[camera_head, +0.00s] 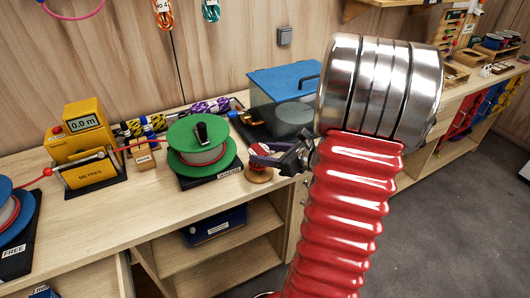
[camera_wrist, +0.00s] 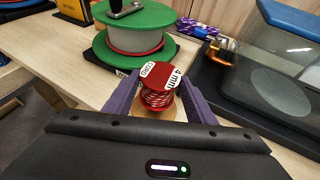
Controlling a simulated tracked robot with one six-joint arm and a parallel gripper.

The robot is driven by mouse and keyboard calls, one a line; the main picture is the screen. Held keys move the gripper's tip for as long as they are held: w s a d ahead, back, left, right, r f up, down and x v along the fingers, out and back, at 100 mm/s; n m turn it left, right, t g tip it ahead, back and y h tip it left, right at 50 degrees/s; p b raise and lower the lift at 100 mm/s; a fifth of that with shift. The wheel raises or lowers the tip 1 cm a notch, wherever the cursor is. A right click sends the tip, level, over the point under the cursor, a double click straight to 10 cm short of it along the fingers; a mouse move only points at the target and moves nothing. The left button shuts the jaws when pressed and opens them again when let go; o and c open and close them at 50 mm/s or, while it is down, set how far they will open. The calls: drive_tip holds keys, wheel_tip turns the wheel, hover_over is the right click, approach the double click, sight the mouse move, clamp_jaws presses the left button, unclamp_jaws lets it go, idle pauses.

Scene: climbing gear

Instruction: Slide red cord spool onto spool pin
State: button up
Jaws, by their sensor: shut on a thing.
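The red cord spool (camera_wrist: 158,88) is upright between the two purple fingers of my gripper (camera_wrist: 160,82) in the wrist view. Its red top carries white labels, one reading "4 mm", and red-and-white cord shows below. My gripper is shut on it, one finger at each side. In the head view, the spool (camera_head: 259,150) is partly hidden by my gripper (camera_head: 262,158). A round wooden base (camera_head: 259,175) is directly beneath it on the bench. I see no pin; the spool hides the middle of the base. I cannot tell whether spool and base touch.
A large green-flanged reel (camera_head: 201,146) with a black crank stands close left. A clear box with a blue lid (camera_head: 285,78) is behind right. The yellow metre counter (camera_head: 84,135) is farther left. Free bench top (camera_head: 110,212) lies in front. My red arm hides the bench at right.

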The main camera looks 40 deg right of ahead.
drive_tip(key=shift+f, duration=0.3)
drive_tip(key=o, duration=1.2)
drive_tip(key=shift+s, duration=0.1)
drive_tip(key=v, duration=1.3)
drive_tip(key=shift+s+d+r, duration=0.1)
drive_tip(key=shift+s+r, duration=0.05)
drive_tip(key=shift+s, duration=0.15)
drive_tip(key=shift+w, duration=0.1)
